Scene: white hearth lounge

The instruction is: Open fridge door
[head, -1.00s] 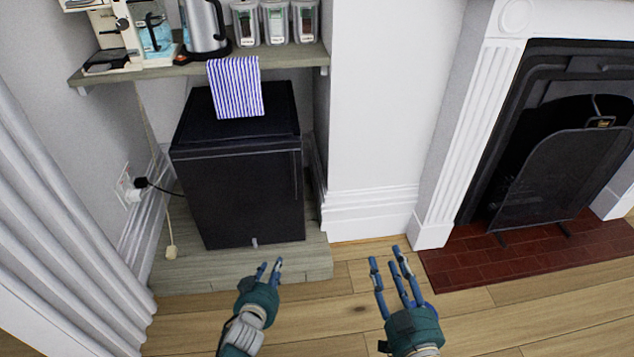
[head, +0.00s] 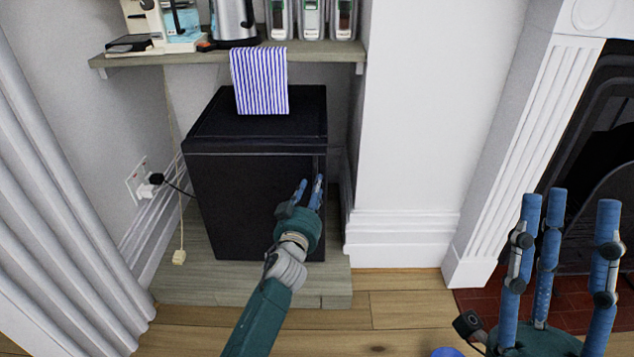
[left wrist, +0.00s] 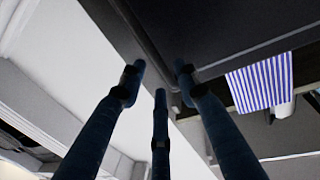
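The fridge (head: 235,205) is a small black box with its door shut, standing in the alcove under a shelf. It also shows close up in the left wrist view (left wrist: 225,25). My left gripper (head: 310,185) is at the right side of the fridge front, near the door's vertical edge. Its fingers are apart, with the fridge edge just beyond the tips in the left wrist view (left wrist: 159,70). Whether they touch the door I cannot tell. My right gripper (head: 568,205) is open and empty at the lower right, in front of the fireplace.
A striped cloth (head: 260,82) hangs over the shelf (head: 200,58) above the fridge, holding a kettle (head: 233,20) and jars. The plinth (head: 200,290) lies below. A curtain (head: 50,200) is left; a white wall pier (head: 405,150) and the fireplace surround (head: 525,120) are right.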

